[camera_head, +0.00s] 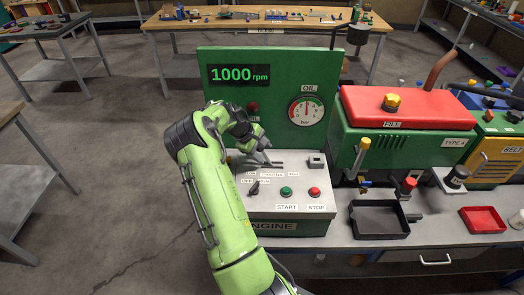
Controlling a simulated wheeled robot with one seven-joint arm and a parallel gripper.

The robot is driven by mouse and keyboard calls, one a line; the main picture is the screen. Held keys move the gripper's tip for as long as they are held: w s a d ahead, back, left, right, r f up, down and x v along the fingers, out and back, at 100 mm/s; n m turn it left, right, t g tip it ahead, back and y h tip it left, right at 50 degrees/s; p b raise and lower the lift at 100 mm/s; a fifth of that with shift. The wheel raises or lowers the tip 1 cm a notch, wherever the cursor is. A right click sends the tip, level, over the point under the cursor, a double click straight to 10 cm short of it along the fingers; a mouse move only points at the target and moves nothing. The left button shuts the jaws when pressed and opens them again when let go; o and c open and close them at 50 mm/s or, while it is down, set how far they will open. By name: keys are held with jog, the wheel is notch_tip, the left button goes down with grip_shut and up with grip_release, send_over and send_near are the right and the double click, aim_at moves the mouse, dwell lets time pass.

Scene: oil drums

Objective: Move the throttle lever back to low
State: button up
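The throttle slot (275,164) is a dark line on the grey top of the engine console (322,195), above small lettering that seems to read low, throttle and max from left to right. My gripper (264,157) points down at the middle of this slot, reached over from the left by my green arm. The throttle lever itself cannot be made out; it is hidden by or merges with the gripper. Whether the fingers are closed, or touch the lever, is too small to tell. The green display (239,75) reads 1000 rpm.
The console also carries a dark off/run switch (254,188), a green start button (286,191) and a red stop button (314,192). A green panel with an oil gauge (307,111) rises behind. A red-topped engine (408,108) and a black tray (379,235) stand to the right.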

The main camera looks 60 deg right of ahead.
jog(key=p+v, duration=0.1)
jog(key=v, duration=1.4)
jog(key=shift+r, duration=0.4)
jog(key=shift+a, duration=0.1)
